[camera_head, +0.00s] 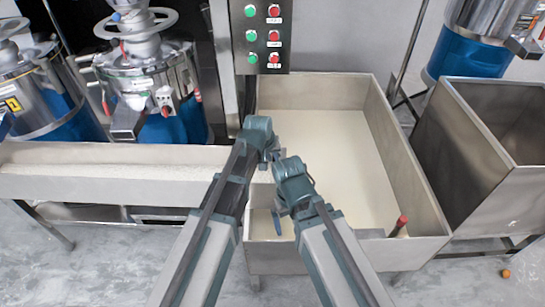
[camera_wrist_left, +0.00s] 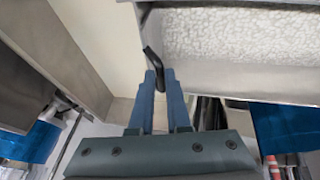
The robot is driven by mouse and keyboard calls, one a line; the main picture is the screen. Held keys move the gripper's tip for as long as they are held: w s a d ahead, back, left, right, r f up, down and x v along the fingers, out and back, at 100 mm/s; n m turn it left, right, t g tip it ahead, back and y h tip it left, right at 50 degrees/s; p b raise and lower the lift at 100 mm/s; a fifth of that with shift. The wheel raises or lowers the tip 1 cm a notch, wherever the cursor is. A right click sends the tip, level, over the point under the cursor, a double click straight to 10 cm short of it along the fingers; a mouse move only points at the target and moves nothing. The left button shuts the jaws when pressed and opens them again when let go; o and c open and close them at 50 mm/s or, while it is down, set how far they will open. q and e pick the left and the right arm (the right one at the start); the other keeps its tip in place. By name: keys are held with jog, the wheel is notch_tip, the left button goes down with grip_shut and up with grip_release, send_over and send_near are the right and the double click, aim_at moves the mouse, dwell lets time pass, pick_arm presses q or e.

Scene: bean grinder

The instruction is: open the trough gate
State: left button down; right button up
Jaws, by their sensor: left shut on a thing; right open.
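The trough (camera_head: 120,155) is a long pale channel with whitish granular stuff, running in from the left to the big bin. Its end near my left gripper is mostly hidden by my arms in the head view. In the left wrist view, the trough (camera_wrist_left: 240,82) fills the upper right, and a black bent handle (camera_wrist_left: 151,58) stands at its end. My left gripper (camera_wrist_left: 159,82) is shut on this handle, its blue fingers either side of the lower part. In the head view, my left gripper (camera_head: 268,155) is at the trough's end. My right gripper (camera_head: 279,218) is open, lower, over the bin's near left part.
A large steel bin (camera_head: 385,130) with a pale floor lies beyond and right of my grippers. A red-tipped lever (camera_head: 398,226) rises at its front right. A control panel (camera_head: 262,35) hangs behind. Grinders (camera_head: 155,85) stand at left, another steel bin (camera_head: 470,160) at right.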

pick_arm(q)
jog(key=shift+r, duration=0.1)
jog(key=c, duration=1.2)
grip_release()
jog(key=shift+o, duration=0.2)
jog(key=shift+r, duration=0.1)
jog(key=p+v, duration=1.2)
jog(key=v, duration=0.1)
jog(key=shift+r, duration=0.3)
jog(key=shift+s+a, duration=0.1)
